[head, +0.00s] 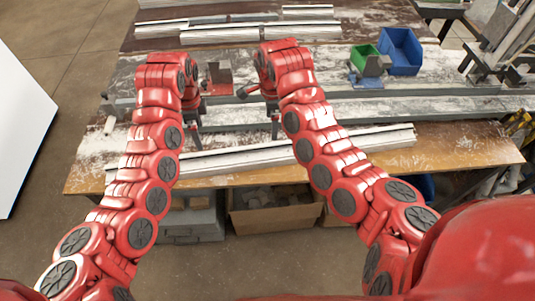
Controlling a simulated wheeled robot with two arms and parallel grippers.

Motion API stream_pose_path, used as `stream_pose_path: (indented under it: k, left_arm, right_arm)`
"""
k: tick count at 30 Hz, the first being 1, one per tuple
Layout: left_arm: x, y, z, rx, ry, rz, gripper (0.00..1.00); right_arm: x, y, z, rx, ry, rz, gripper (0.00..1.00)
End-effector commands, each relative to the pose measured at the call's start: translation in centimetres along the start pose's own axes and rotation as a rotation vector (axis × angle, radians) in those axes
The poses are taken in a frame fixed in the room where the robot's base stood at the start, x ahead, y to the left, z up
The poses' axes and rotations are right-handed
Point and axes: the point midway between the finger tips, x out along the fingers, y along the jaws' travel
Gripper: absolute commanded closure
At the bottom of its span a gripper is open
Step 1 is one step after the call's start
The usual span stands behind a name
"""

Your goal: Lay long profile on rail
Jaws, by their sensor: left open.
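A long silver profile (245,157) lies near the front edge of the wooden bench, slanting slightly up toward the right. My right forearm hides part of its middle. Behind it, a long grey rail (430,107) runs across the bench, partly covered by my arms. My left gripper (195,138) points down just behind the profile's left half; it is open, and I cannot see the profile between its fingers. My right gripper (274,129) points down behind the profile's middle. Its fingers are small and dark, so its opening is unclear.
A blue bin (401,52) and a green bin (367,60) stand at the back right. More profiles (260,33) lie on the table behind. A small red-grey block (218,78) sits between my wrists. A cardboard box (270,210) is under the bench.

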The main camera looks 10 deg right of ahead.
Motion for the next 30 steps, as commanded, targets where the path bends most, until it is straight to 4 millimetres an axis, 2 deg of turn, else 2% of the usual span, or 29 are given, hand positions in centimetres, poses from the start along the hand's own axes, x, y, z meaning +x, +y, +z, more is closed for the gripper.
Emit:
stream_pose_path:
  k: [5,10,20,30]
  left_arm:
    - [0.2,-0.1,-0.1,-0.001,0.003,-0.002,0.0]
    - [1.6,-0.1,-0.4,-0.001,0.009,-0.002,0.0]
    - [6.5,-0.1,0.0,-0.003,0.0,-0.003,0.0]
    - [13.1,-0.1,-0.1,0.0,0.001,-0.001,0.0]
  right_arm:
    - [0.1,-0.1,0.1,-0.002,-0.003,-0.002,0.0]
    - [1.6,-0.1,0.3,-0.001,-0.009,-0.003,0.0]
    - [6.5,0.0,0.1,-0.003,-0.001,-0.001,0.0]
    - [13.1,-0.1,0.1,-0.004,-0.001,-0.001,0.0]
